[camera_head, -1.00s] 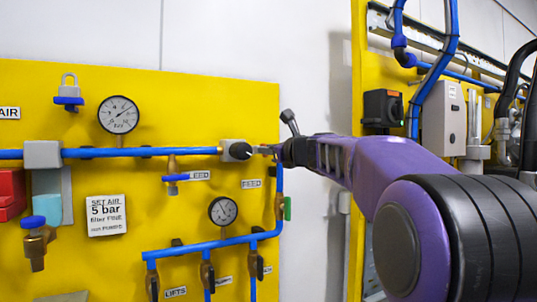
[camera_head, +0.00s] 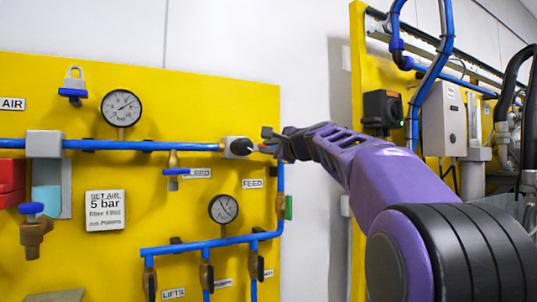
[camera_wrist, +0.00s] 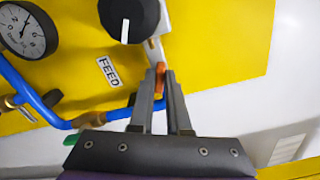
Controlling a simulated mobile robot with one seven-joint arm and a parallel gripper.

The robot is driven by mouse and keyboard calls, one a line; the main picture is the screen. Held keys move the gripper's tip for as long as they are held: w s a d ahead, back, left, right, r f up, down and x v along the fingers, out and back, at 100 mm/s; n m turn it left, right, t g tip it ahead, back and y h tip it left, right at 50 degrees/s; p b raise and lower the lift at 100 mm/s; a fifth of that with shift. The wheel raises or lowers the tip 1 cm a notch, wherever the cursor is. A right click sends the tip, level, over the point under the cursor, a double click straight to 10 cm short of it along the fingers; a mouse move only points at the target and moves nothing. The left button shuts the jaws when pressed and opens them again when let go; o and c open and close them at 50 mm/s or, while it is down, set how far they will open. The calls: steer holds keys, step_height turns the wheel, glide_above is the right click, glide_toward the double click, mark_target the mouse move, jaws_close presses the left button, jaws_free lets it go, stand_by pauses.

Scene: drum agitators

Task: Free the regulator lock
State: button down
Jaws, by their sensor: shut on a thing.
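The regulator is a pale block (camera_head: 228,146) with a black knob (camera_head: 241,147) at the right end of the upper blue pipe. In the wrist view the knob (camera_wrist: 128,18) carries a white mark pointing down. A small orange piece (camera_wrist: 160,74), apparently the regulator lock, lies beside a pale metal strip below and right of the knob. My gripper (camera_wrist: 160,82) is shut on this orange piece, its two fingertips on either side. In the head view my gripper (camera_head: 262,148) reaches in from the right, just beside the knob. The exact grip is too small to tell there.
A pressure gauge (camera_head: 121,107) and a hanging padlock-like part (camera_head: 74,86) are on the yellow panel (camera_head: 200,105). A FEED label (camera_head: 252,183), blue pipes and several valves lie below the regulator. White wall shows right of the panel.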

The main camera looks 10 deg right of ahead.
steer(key=shift+n+b, duration=0.9)
steer(key=shift+n, duration=1.3)
steer(key=c, duration=0.9)
jaws_free()
steer(key=shift+s, duration=0.1)
